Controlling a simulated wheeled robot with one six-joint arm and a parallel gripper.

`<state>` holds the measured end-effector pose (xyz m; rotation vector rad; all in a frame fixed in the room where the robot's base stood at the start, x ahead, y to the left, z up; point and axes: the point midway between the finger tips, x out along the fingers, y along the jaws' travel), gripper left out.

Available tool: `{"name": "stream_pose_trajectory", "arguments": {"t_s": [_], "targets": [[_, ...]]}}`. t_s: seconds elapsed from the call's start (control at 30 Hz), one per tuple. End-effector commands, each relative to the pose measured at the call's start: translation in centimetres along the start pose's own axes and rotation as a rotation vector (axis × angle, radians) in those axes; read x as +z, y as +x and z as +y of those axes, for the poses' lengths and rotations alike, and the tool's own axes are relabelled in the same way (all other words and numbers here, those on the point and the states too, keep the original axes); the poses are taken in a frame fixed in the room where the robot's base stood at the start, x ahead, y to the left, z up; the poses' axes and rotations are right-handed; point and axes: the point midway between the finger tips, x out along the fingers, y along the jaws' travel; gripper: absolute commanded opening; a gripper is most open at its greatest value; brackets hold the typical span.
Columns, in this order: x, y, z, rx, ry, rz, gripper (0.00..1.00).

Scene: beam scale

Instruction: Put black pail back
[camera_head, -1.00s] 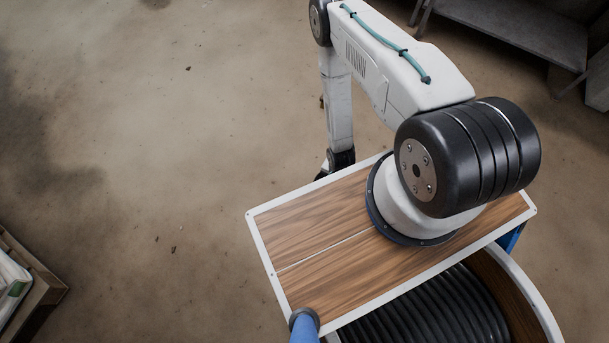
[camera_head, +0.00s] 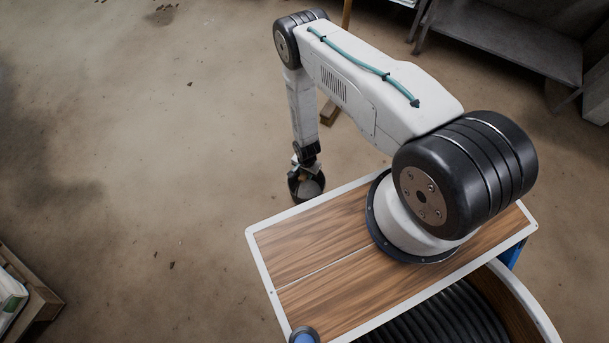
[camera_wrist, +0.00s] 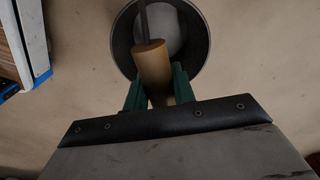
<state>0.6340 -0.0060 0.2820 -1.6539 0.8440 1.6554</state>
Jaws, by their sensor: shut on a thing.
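The black pail (camera_head: 296,189) hangs beneath my gripper (camera_head: 306,158) in the head view, over the floor just beyond my wooden deck. In the wrist view the pail (camera_wrist: 195,68) is seen from above, with a dark wall and a round pale grey area inside; I cannot tell if that is its bottom or contents. My gripper's green fingers (camera_wrist: 160,92) are shut on the tan wooden grip (camera_wrist: 152,62) of the pail's handle. The lower part of the pail is hidden from above.
A wooden post (camera_head: 346,14) and a wooden foot piece (camera_head: 330,113) show behind my arm. A dark grey bench (camera_head: 510,40) stands at the upper right. A wooden pallet or crate (camera_head: 38,305) with a pale bag is at the lower left.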

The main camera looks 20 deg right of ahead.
Motion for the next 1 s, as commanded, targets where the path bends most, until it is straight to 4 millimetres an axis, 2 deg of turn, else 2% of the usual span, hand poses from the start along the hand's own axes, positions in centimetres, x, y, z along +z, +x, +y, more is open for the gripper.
{"name": "stream_pose_trajectory", "arguments": {"t_s": [0.1, 0.5, 0.9, 0.93, 1.0], "targets": [[-0.2, 0.0, -0.8, -0.002, -0.001, 0.001, 0.0], [-0.1, 3.4, -0.6, 0.0, -0.001, 0.0, 0.0], [-0.2, 3.8, -0.7, -0.001, -0.001, 0.001, 0.0], [-0.1, 3.8, -0.7, 0.0, -0.001, 0.0, 0.28], [-0.1, 3.8, -0.7, 0.0, -0.001, 0.0, 0.47]]}}
